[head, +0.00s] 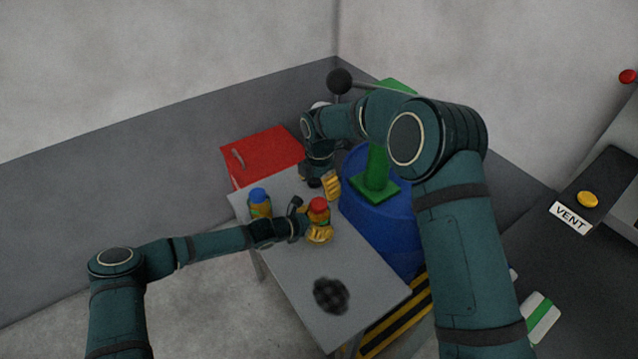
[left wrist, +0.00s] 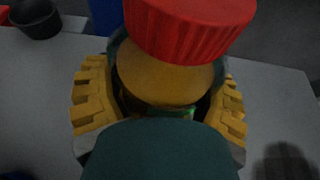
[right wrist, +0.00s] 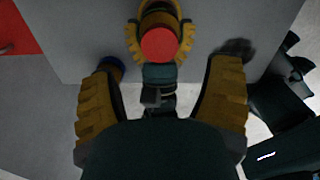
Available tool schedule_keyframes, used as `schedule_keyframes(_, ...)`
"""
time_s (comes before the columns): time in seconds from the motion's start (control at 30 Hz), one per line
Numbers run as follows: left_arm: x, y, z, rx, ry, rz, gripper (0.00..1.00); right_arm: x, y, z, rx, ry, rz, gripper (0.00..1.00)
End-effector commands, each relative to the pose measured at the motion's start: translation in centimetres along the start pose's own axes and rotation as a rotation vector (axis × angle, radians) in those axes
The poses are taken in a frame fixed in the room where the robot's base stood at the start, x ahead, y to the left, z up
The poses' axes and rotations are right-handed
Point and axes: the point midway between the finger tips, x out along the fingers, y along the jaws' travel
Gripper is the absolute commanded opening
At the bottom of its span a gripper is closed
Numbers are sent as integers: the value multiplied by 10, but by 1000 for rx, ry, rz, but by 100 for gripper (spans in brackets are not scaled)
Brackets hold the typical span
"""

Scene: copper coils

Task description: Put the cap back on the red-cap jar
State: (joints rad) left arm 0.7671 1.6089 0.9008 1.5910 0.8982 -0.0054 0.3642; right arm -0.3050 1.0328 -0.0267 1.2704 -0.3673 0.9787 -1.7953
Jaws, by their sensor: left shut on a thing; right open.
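The red-cap jar (head: 318,215) is amber and stands at the table, with my left gripper (head: 306,232) shut around its body. In the left wrist view its amber body (left wrist: 168,75) sits between the yellow fingers. The red cap (head: 318,203) is at the jar's top; in the left wrist view the cap (left wrist: 190,28) looks shifted a little right of the body. I cannot tell whether it is seated. My right gripper (right wrist: 158,100) is open and empty, behind the jar in the head view. The right wrist view shows the red cap (right wrist: 159,44) ahead, between its fingers' directions.
A blue-cap jar (head: 259,203) stands left on the grey table (head: 285,265). A black cup (left wrist: 36,18) is behind. A dark round patch (head: 332,295) lies at the front. A blue drum (head: 390,225) with a green piece (head: 375,185) stands right; a red box (head: 262,152) stands behind.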

Motion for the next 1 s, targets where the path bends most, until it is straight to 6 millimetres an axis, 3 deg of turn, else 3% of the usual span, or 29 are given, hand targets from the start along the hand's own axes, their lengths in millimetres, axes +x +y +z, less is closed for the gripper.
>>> schedule_keyframes(0.23, 0, 0, 0, 0, -1, 0, 0, -5, 0, 0, -208, 0, 1, 78)
schedule_keyframes(0.67, 0, 0, 0, 0, -1, 0, 0, -5, 0, 0, -239, 0, 1, 78)
schedule_keyframes(0.87, 0, 0, 0, 0, -1, 0, 0, 10, 0, 0, -239, 1, -1, 78)
schedule_keyframes(1.0, 0, 0, 0, 0, -1, 0, 0, 31, 0, -1, -239, 2, -2, 78)
